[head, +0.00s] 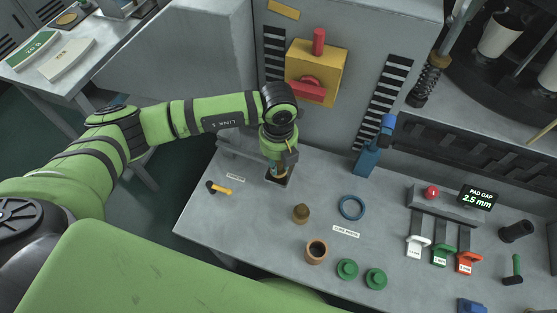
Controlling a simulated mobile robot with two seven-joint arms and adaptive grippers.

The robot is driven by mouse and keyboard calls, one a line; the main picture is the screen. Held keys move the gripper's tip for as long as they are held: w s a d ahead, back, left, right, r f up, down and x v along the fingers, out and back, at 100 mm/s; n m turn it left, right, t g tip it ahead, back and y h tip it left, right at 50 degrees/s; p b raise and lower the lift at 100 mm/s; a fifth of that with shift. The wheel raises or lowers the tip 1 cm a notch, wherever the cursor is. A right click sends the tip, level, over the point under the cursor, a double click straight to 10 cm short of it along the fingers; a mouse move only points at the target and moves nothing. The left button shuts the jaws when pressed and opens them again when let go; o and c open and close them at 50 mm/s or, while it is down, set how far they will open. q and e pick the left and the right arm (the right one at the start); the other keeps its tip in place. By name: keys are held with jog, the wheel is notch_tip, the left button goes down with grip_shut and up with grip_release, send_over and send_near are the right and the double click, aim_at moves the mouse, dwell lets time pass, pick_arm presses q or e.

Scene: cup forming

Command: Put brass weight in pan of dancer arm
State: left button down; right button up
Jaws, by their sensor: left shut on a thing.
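My left gripper (277,171) points down at the back left of the grey bench. It is shut on a small brass-coloured thing, which looks like the brass weight and is mostly hidden by the fingers. Right below the fingertips is a small dark square pan (284,182) at the end of the grey dancer arm (240,149), near a small white label. I cannot tell whether the weight touches the pan. My right gripper is not in view.
On the bench (205,222) are a yellow-handled tool (221,190), a brass-brown domed part (301,214), a copper-coloured cup (316,252), a blue ring (351,207) and two green parts (347,269). A machine housing with a yellow box (315,72) rises behind.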

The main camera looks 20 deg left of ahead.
pick_arm(q)
jog(key=shift+f+b, duration=1.2)
jog(key=shift+f, duration=0.2)
dwell(0.8)
jog(key=c, duration=1)
grip_release()
jog(key=o, duration=0.5)
jog(key=shift+r, duration=0.15)
jog(key=shift+r+p, duration=2.9)
jog(key=shift+r, duration=1.05)
